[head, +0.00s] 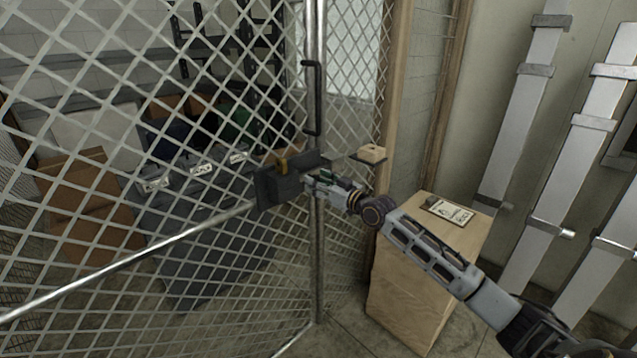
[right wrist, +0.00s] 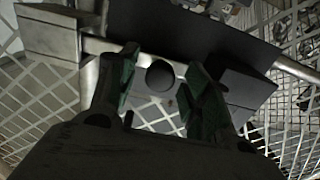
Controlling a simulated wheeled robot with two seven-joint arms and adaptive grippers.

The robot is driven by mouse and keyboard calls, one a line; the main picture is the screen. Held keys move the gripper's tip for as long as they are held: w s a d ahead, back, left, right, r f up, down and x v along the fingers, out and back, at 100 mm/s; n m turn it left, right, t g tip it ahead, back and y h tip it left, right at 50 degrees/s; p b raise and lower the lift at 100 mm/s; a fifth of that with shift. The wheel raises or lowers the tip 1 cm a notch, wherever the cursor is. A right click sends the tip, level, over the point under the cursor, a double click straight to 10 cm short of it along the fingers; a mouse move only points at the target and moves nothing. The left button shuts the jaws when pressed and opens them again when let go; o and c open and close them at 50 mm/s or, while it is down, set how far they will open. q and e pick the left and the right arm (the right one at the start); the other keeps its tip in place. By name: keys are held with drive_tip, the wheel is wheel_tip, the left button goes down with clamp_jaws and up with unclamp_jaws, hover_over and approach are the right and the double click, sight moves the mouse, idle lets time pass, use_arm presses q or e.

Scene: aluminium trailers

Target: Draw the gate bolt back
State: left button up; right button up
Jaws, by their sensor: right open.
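The gate bolt shows in the right wrist view as a round dark knob (right wrist: 160,76) on a metal rod. In the head view its dark housing (head: 272,188) is mounted on the mesh gate (head: 215,235), beside the upright post. My right gripper (head: 312,183) is at the housing's right side. In the right wrist view the right gripper (right wrist: 160,88) is open, its green-padded fingers on either side of the knob. Whether the fingers touch the knob cannot be told. The knob is hidden behind the gripper in the head view. My left gripper is not in view.
A black pull handle (head: 313,98) is on the gate post above the bolt. A wooden box (head: 412,285) with a clipboard (head: 447,210) stands to the right. Aluminium rails (head: 522,120) lean on the wall. Cardboard boxes (head: 88,200) and grey bins are behind the mesh.

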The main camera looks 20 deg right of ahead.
sight(301, 180)
drive_tip(key=shift+c, duration=0.5)
clamp_jaws()
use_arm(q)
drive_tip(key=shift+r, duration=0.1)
use_arm(e)
drive_tip(key=shift+a, duration=0.15)
drive_tip(key=a+p, duration=0.1)
drive_tip(key=s+a+p, duration=0.1)
drive_tip(key=shift+a, duration=0.4)
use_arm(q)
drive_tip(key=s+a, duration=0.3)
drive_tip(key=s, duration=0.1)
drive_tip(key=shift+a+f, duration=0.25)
use_arm(e)
drive_tip(key=shift+d, duration=0.1)
drive_tip(key=shift+o, duration=0.5)
unclamp_jaws()
